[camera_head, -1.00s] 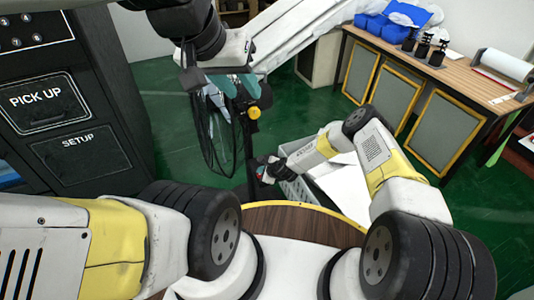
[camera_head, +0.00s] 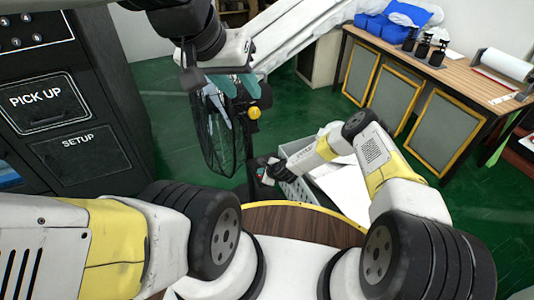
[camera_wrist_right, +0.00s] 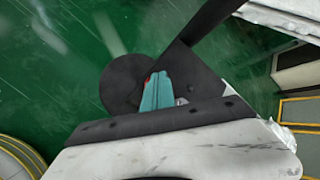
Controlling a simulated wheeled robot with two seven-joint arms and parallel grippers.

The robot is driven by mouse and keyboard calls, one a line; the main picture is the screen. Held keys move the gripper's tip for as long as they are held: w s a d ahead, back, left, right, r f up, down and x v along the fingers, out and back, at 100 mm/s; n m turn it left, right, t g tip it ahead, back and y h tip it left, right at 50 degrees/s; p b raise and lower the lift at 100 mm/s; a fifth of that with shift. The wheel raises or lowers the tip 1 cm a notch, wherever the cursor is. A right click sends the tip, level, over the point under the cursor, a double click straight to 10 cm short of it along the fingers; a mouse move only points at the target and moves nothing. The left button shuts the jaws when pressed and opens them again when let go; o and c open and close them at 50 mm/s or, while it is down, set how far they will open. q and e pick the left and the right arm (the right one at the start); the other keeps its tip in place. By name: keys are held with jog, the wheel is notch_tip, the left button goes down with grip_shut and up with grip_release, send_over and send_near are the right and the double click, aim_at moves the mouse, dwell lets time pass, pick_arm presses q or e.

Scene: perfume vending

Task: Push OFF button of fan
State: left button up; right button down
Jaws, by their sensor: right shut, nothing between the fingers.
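The black fan (camera_head: 212,135) stands beyond the round table in the head view, with a yellow knob (camera_head: 254,113) on its pole. My right gripper (camera_head: 264,170) is low beside the pole, at the control area. In the right wrist view its teal fingers (camera_wrist_right: 157,92) are shut and empty, in front of the fan's round black base (camera_wrist_right: 121,86). A small red spot (camera_wrist_right: 148,80) shows beside the fingertips; they partly hide it, and I cannot tell whether they touch it. My left gripper (camera_head: 237,87) is open and empty near the top of the fan.
A white crate (camera_head: 293,190) stands close to the right of the pole, under my right arm. The black vending cabinet (camera_head: 75,105) is at left. A wooden bench (camera_head: 450,72) is at upper right.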

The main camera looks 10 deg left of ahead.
jog(key=shift+r, duration=0.85)
jog(key=shift+r, duration=2.5)
